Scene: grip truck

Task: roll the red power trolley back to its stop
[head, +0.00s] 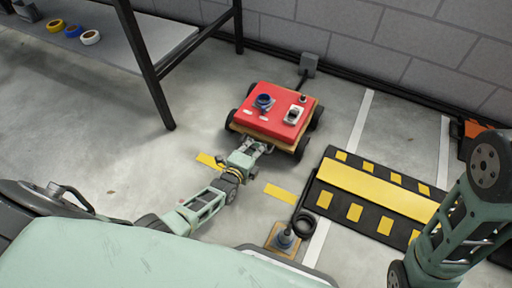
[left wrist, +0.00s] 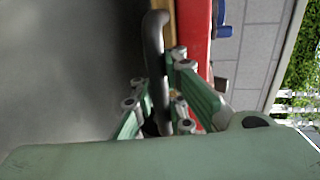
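The red power trolley (head: 279,112) stands on the concrete floor near the wall, on black wheels, with a blue round part and a grey-white part on top. In the left wrist view its red side (left wrist: 196,28) is along the upper middle. My left gripper (head: 252,152) is at the trolley's near edge. In the left wrist view, the fingers of my left gripper (left wrist: 160,92) are apart on both sides of a dark handle bar (left wrist: 154,45), with some space showing beside it. My right arm enters at the right of the head view; its gripper is out of view. Which thing is the stop is unclear.
A grey box (head: 309,65) is on the wall behind the trolley, with a dark line running to the trolley. A black-and-yellow ramp (head: 375,190) lies to the right. A post on a wooden base (head: 285,240) stands nearer. A shelf table (head: 118,45) is at left.

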